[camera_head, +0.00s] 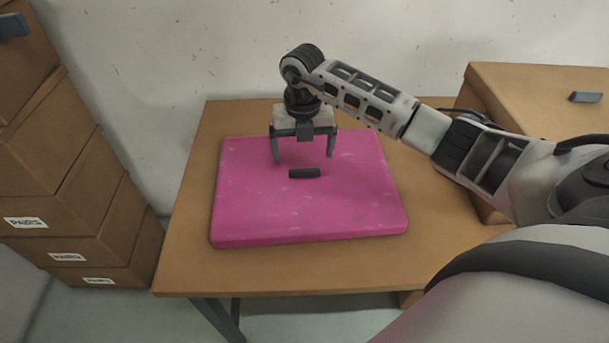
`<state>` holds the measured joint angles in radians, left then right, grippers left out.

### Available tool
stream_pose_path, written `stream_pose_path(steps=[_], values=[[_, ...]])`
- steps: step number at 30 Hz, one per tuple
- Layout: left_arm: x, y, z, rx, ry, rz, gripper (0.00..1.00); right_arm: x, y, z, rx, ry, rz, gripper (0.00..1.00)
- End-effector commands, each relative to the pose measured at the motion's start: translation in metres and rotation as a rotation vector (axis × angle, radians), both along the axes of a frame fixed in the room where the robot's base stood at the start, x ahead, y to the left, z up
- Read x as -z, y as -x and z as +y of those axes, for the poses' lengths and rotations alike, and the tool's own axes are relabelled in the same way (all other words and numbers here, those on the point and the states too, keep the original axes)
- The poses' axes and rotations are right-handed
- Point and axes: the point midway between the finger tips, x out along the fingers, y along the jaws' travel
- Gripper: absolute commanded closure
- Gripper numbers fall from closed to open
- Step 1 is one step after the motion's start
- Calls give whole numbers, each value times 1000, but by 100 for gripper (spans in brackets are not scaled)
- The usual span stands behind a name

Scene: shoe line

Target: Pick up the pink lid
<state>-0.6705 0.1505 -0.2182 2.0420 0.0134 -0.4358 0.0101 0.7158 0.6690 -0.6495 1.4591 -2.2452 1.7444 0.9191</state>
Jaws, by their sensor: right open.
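The pink lid (300,215) lies flat on the brown table, a large slab with rounded corners. A short dark handle (304,173) sits on its top near the middle. My right gripper (303,160) points down above the far half of the lid, with its two fingers spread wide and nothing between them. The fingertips appear slightly behind the handle; their exact height over the lid is hard to tell. My left gripper is not in view.
The brown table (185,250) has a bare border around the lid. Brown boxes with white labels (70,257) are stacked at the left. Another brown box with a dark handle (500,85) stands at the right. A pale wall is behind the table.

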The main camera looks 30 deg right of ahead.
Motion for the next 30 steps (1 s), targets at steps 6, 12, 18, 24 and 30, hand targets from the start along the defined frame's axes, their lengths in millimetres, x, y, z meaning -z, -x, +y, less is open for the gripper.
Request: stream_pose_path(steps=[6,12,18,24,30], values=[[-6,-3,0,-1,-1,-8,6,16,1,-1,0,-1,3,6],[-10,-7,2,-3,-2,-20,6,47,2,-3,1,-1,3,6],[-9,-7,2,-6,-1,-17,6,58,2,-3,-2,0,0,6],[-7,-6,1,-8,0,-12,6,57,2,-3,-2,0,0,18],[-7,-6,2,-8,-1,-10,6,57,2,-3,-1,0,0,59]])
